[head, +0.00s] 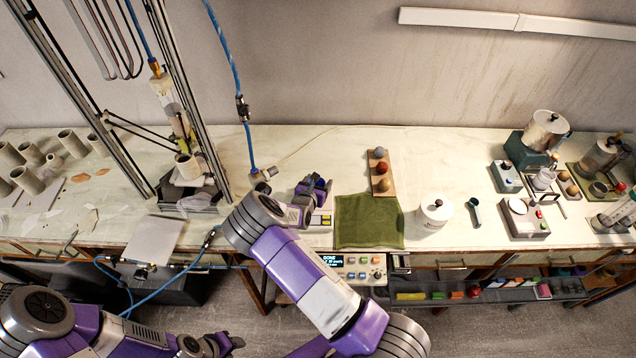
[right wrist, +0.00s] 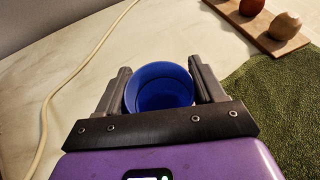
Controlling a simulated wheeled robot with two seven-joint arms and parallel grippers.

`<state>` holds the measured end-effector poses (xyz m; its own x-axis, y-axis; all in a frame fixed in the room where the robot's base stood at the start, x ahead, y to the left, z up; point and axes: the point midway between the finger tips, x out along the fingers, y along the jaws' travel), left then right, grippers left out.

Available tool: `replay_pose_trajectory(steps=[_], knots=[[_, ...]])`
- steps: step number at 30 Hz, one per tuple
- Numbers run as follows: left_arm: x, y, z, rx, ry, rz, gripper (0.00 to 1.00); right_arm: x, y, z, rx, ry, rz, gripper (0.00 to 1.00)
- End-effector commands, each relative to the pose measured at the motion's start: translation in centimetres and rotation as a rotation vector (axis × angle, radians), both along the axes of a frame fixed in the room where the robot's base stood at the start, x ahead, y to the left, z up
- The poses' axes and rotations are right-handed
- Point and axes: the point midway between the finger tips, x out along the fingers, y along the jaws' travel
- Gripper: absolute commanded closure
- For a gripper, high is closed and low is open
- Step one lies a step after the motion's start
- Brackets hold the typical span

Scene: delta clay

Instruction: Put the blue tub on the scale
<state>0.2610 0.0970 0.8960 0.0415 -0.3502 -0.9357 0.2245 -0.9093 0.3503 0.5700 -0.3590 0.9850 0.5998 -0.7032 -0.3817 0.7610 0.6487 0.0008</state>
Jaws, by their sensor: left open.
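The blue tub (right wrist: 160,88) is a small round open cup, empty as far as I see. In the right wrist view it sits between the two fingers of my right gripper (right wrist: 160,85), which are shut on its sides. In the head view my right gripper (head: 318,187) is over the table left of the green cloth, with the tub (head: 319,184) partly hidden by the fingers. I cannot tell whether the tub touches the table. A grey box with a round pale pan (head: 518,206), apparently the scale, stands at the right. My left gripper (head: 232,343) is open and empty at the bottom, below the table's front edge.
A green cloth (head: 368,222), a wooden board with several balls (head: 381,184), a white lidded pot (head: 434,213) and a dark spoon (head: 474,211) lie between the tub and the scale. A grey jar box (head: 506,177) stands behind the scale. A frame tower (head: 190,120) rises at left.

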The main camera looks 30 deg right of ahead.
Motion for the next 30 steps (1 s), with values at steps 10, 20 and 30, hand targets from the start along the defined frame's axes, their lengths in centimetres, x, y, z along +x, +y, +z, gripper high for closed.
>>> replay_pose_trajectory(steps=[10,20,30], knots=[[0.0,0.0,0.0,0.000,0.000,0.000,0.57,0.0,0.0,0.1,0.000,0.000,0.001,0.10],[0.0,0.0,0.2,0.000,0.000,0.000,0.57,-1.5,2.0,1.5,0.002,-0.001,0.002,0.10],[0.0,0.0,-0.1,0.000,0.000,0.000,0.57,-5.8,7.0,4.1,0.002,-0.001,0.003,0.10]])
